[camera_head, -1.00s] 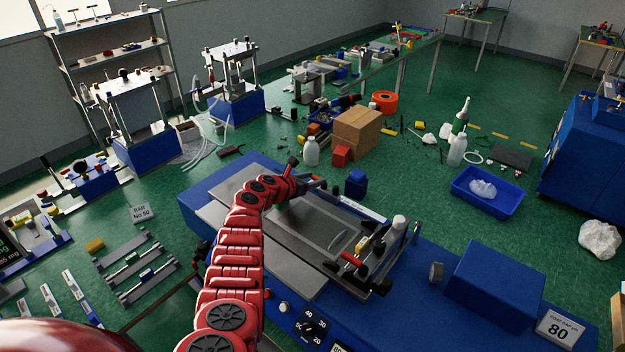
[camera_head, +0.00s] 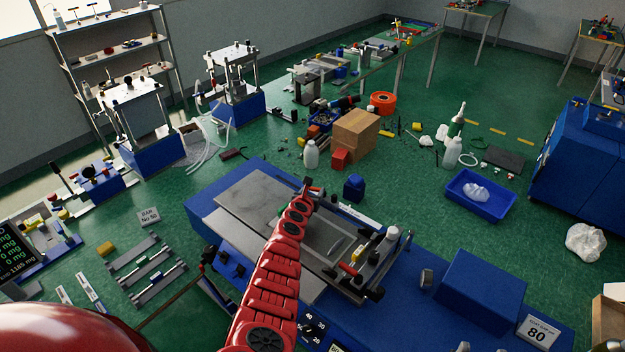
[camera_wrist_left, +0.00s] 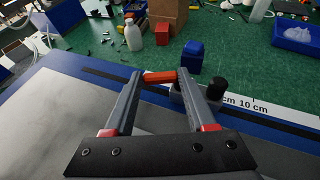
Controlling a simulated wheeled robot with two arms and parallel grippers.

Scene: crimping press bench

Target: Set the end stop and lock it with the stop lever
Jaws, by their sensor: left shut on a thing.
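The stop lever (camera_wrist_left: 160,77) is a short orange-red bar in the left wrist view. It lies crosswise between the tips of my left gripper (camera_wrist_left: 158,80), which is shut on it. The end stop (camera_wrist_left: 182,97) looks like a small grey block under and beside the right finger, partly hidden by it. A black knob (camera_wrist_left: 217,88) stands just right of that finger. A white scale strip (camera_wrist_left: 265,108) marked in cm runs to the right. In the head view my left gripper (camera_head: 309,187) is at the bench's far edge, and the lever is too small to make out.
The blue bench (camera_head: 225,182) carries a grey plate (camera_head: 250,190) and a crossbar with a red handle and black knobs on the right. A white bottle (camera_head: 311,155) and cardboard box (camera_head: 355,134) are farther back.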

